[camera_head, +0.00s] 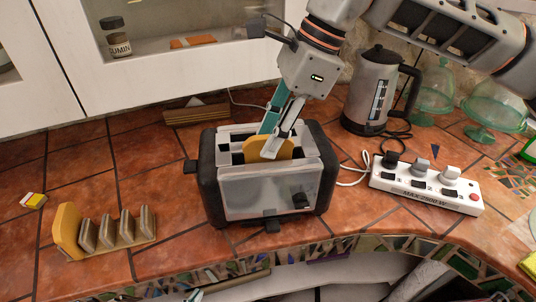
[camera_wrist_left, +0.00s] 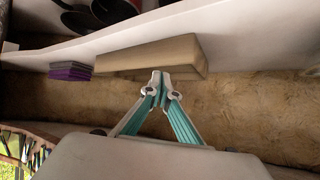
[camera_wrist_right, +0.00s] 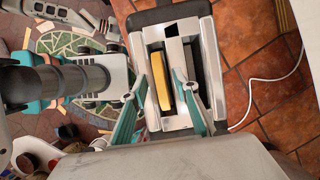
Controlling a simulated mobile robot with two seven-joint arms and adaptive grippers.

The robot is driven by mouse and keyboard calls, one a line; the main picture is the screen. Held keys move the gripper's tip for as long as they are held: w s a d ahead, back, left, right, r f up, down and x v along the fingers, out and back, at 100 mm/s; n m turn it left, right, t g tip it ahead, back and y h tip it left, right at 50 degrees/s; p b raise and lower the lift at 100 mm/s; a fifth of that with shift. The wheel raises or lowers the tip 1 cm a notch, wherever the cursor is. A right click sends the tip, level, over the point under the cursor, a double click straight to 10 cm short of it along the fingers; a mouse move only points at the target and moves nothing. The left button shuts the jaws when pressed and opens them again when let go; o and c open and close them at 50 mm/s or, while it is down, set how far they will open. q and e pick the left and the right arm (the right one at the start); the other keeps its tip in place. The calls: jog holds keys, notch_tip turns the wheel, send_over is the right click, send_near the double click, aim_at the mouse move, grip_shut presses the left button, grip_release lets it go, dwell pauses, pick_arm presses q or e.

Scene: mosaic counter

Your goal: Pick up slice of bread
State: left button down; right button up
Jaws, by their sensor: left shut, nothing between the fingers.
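A slice of bread (camera_head: 268,149) stands upright in a slot of the toaster (camera_head: 262,190), its top edge showing above the slot. It also shows in the right wrist view (camera_wrist_right: 163,82), in one slot, with the other slot dark. My right gripper (camera_wrist_right: 168,72) is over the toaster, its fingers apart on either side of the slice. I cannot tell whether they touch it. Another slice of bread (camera_head: 66,230) stands at the left end of a toast rack (camera_head: 118,246). My left gripper (camera_wrist_left: 160,76) is shut and empty, low in front of the counter; only a tip shows in the head view.
A white power strip (camera_head: 426,190) and a kettle (camera_head: 375,92) stand right of the toaster. Green glass stands (camera_head: 490,115) are at the far right. A white cable runs beside the toaster. Tiles between rack and toaster are clear.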

jog(key=shift+a+f, duration=0.2)
jog(key=shift+f, duration=0.4)
jog(key=c, duration=0.8)
jog(key=shift+r, duration=0.15)
